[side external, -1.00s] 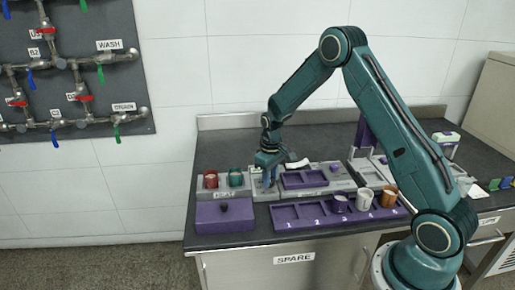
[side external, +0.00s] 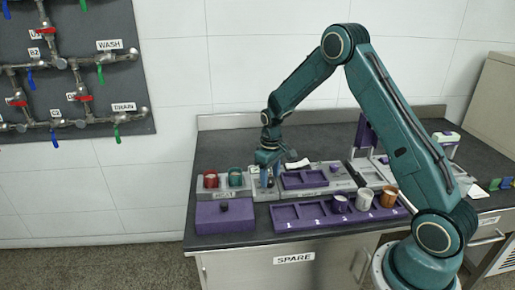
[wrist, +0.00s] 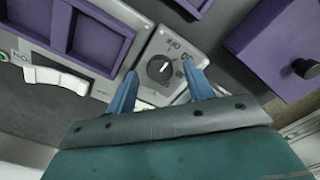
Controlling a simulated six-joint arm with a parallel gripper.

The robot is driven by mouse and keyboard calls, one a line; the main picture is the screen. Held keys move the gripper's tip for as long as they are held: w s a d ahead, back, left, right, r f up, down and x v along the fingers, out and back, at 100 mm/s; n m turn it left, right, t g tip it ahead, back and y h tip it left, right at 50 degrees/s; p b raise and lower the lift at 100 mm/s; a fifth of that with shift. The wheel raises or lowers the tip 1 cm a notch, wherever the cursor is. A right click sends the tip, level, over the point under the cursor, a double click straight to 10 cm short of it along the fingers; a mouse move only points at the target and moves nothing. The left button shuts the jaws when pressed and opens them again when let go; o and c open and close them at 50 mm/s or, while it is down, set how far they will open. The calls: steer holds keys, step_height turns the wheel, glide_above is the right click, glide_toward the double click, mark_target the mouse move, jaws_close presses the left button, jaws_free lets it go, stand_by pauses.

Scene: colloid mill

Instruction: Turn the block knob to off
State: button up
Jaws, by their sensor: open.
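The dark round knob (wrist: 160,68) sits on a light grey panel (wrist: 152,48) in the wrist view. The panel has dial markings, including an OFF label on the side towards the top of the picture. A pale pointer mark shows on the knob; its exact setting is hard to read. My gripper (wrist: 160,71) is open, with its two blue fingers on either side of the knob. I cannot tell whether they touch it. In the side external view my gripper (side external: 268,176) points down over the grey block, and the knob is hidden.
A purple box (side external: 224,217) with a black knob is in front. A numbered purple rack (side external: 287,219) holds several cups at right. A white curved piece (wrist: 55,80) lies nearby.

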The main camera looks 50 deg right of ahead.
mark_target(270, 180)
step_height(270, 180, up, 13)
stand_by(0.6)
steer(key=s+a+r+t, duration=0.3)
steer(key=s+a+r, duration=0.6)
steer(key=s+r, duration=0.4)
steer(key=s+a+t, duration=0.1)
steer(key=s+a, duration=0.1)
steer(key=s, duration=0.5)
steer(key=s+a+t, duration=0.1)
steer(key=s+a, duration=0.2)
steer(key=s, duration=0.5)
steer(key=shift+s+r+t, duration=0.15)
steer(key=shift+s+t, duration=0.1)
steer(key=shift+t, duration=0.05)
